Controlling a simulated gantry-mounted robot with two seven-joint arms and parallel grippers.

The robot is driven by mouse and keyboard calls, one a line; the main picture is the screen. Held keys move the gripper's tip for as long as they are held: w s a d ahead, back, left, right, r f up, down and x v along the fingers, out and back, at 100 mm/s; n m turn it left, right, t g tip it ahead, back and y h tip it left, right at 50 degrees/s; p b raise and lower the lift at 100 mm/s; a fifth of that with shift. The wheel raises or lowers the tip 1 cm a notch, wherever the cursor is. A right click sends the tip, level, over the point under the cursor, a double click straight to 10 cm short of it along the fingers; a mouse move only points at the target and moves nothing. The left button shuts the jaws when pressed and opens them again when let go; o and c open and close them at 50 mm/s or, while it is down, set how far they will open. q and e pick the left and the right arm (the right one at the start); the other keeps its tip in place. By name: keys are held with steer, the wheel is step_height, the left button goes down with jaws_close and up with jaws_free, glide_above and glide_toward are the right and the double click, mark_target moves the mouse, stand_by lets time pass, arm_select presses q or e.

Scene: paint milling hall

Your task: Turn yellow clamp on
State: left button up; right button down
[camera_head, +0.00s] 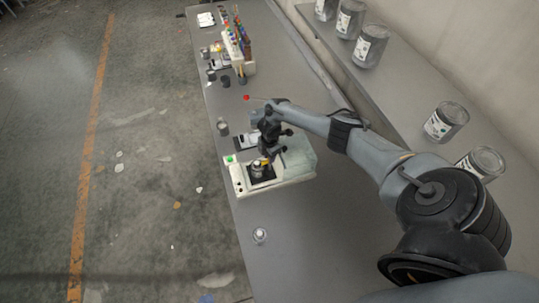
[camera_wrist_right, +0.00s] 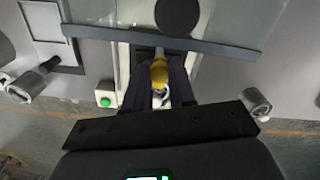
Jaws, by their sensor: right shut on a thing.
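The yellow clamp (camera_wrist_right: 159,72) shows in the right wrist view between the dark fingers of my right gripper (camera_wrist_right: 158,92). The fingers are shut on it. In the head view my right gripper (camera_head: 269,157) reaches down over the white machine (camera_head: 237,180), and a small bit of yellow shows under it. The machine has a green button (camera_head: 230,159), which also shows in the right wrist view (camera_wrist_right: 104,101). The gripper and arm hide part of the clamp, and I cannot tell its exact angle. My left gripper is not in view.
The machine stands on a long grey table (camera_head: 290,240). A small metal container (camera_head: 260,235) stands in front of it, and a grey cup (camera_head: 223,127) behind it. A rack of coloured items (camera_head: 237,45) is farther back. Several labelled cans (camera_head: 446,121) stand on the right shelf.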

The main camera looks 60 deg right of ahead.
steer(key=shift+m, duration=0.4)
steer(key=c, duration=1.2)
jaws_free()
step_height(320, 180, up, 11)
steer(key=shift+f, duration=0.1)
